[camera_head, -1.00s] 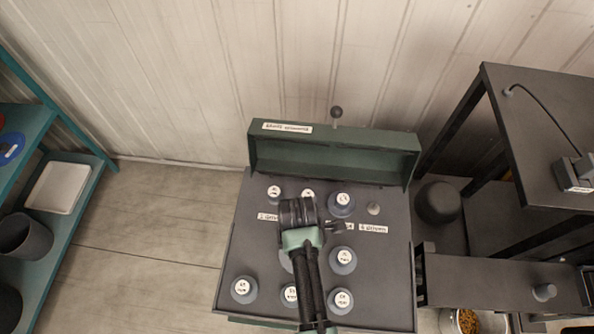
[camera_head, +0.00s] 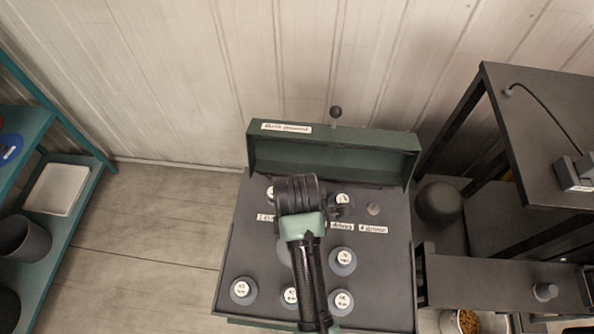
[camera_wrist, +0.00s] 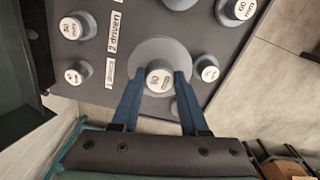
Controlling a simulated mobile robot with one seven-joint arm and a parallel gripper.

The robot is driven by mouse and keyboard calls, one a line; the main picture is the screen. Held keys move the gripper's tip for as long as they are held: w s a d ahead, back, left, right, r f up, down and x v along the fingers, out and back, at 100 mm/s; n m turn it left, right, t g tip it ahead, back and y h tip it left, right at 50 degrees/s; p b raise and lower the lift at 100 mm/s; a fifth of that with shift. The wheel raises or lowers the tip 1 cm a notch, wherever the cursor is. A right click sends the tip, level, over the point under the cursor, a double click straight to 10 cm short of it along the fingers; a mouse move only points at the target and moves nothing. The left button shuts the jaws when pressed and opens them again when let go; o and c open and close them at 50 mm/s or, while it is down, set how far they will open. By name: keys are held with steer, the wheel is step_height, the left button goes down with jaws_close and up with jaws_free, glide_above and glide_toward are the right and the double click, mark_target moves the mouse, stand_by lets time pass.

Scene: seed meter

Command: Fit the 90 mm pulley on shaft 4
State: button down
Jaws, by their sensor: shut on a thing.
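The 90 mm pulley (camera_wrist: 159,52), a wide grey disc with a raised labelled hub, is in the wrist view. My gripper (camera_wrist: 160,82) has its two blue fingers shut on either side of that hub. In the head view my arm and wrist hide most of the pulley, and the fingertips are hidden. Whether the disc is clear of the plate I cannot tell. Shaft 4 (camera_head: 374,209) is a short bare grey stub at the right of the dark machine top, behind its label (camera_head: 373,230). My gripper is left of it.
A raised green guard (camera_head: 333,150) with a knob stands at the back. A dark bench (camera_head: 540,130) stands right.

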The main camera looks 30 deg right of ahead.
step_height(320, 180, up, 3)
steer(key=shift+f, duration=0.1)
steer(key=shift+r+p, duration=1.95)
steer(key=shift+p, duration=0.65)
steer(key=shift+f, duration=0.1)
